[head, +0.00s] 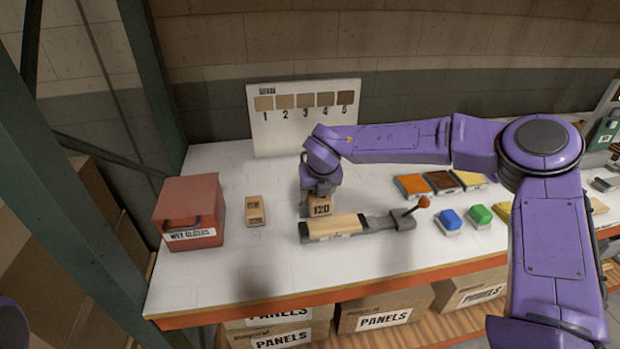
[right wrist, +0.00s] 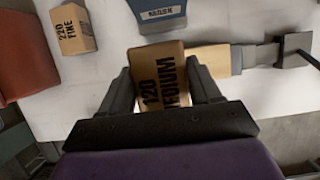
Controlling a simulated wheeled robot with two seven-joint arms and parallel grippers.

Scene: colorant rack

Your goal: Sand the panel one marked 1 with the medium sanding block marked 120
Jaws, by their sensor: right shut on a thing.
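My right gripper (head: 320,188) is shut on the sanding block marked 120 (head: 321,206). In the right wrist view the block (right wrist: 162,82) reads 120 MEDIUM and sits between both fingers. A pale wooden panel (head: 345,225) lies in a grey clamp (head: 378,225) with an orange-knobbed lever. The block is over or just behind the panel's left part; I cannot tell whether they touch. In the right wrist view the panel (right wrist: 210,58) shows beyond the block. I cannot read a number on the panel. My left gripper is out of view.
A 220 FINE block (right wrist: 73,30) stands left of the panel. A red wet-cloths box (head: 190,212) is farther left. A blue-grey item marked MASK (right wrist: 160,14) is behind the block. A grain board (head: 303,115) stands at the back. Blue (head: 449,220) and green (head: 480,214) items lie right.

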